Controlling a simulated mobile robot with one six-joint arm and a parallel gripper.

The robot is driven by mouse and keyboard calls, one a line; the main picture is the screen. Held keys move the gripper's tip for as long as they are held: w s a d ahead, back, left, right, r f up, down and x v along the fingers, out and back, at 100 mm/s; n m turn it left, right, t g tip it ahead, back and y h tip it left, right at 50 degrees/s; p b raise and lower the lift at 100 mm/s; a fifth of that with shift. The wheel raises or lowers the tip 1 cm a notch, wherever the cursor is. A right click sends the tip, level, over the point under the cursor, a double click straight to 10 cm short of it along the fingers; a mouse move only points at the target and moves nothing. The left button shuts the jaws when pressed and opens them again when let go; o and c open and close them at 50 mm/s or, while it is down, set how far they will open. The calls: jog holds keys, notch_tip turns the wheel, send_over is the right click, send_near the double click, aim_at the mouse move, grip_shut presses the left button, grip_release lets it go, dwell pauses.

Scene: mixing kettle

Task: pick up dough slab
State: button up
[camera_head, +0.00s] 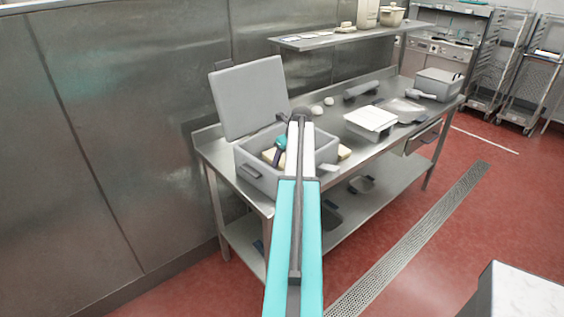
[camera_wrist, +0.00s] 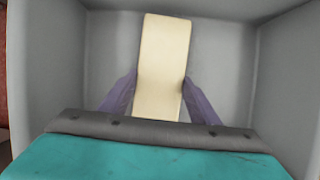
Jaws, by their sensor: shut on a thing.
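The dough slab (camera_wrist: 163,62) is a pale cream, long block in the wrist view, lying lengthwise between my gripper's two purple-grey fingers. My gripper (camera_wrist: 160,98) is shut on the dough slab, with a finger at each long side. Both are inside the grey bin (camera_head: 254,182) on the steel table. In the head view, my arm crosses in front of the bin and hides much of its inside.
A grey lid (camera_head: 250,97) stands tilted open behind the bin. Two small dough balls (camera_head: 317,110), a white tray (camera_head: 371,120) and a grey box (camera_head: 438,84) are farther along the steel table. A shelf (camera_head: 350,37) hangs above the table's back.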

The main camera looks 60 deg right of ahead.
notch_tip(320, 180, up, 18)
jog(key=b, duration=0.4)
dwell(0.4)
jog(key=shift+f, duration=0.1)
dwell(0.4)
